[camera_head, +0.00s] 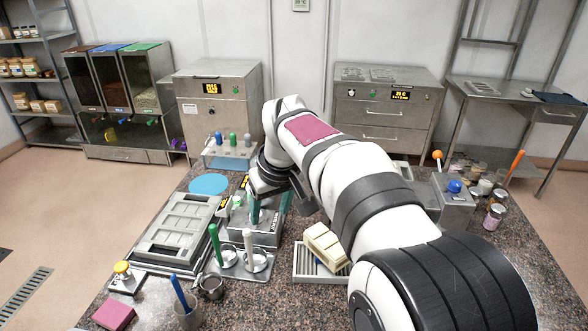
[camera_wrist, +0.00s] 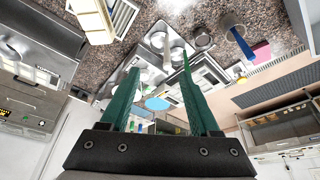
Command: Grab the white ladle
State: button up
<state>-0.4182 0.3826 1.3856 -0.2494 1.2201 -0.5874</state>
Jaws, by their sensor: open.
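The white ladle (camera_head: 248,242) has its pale handle standing up from a round metal bowl on a steel tray at the front middle of the counter. In the wrist view its pale handle (camera_wrist: 167,52) shows between my finger tips. The green-handled ladle (camera_head: 214,243) stands just left of it on the same tray. My gripper (camera_head: 268,213) has two green fingers spread apart with nothing between them. It is behind and slightly right of the white ladle, apart from it in the head view. In the wrist view my gripper (camera_wrist: 160,68) is also open.
A grey mould tray (camera_head: 178,232) lies to the left. A slatted tray with cream blocks (camera_head: 325,245) is close on the right. A metal cup with a blue handle (camera_head: 187,316) and a pink block (camera_head: 114,315) are at the front left. Jars (camera_head: 494,216) stand far right.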

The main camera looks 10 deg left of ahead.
jog(key=n, duration=0.2)
send_near(247, 231)
jog(key=x, duration=1.1)
jog(key=shift+f, duration=0.25)
grip_shut()
jog(key=shift+r, duration=0.1)
dwell(0.3)
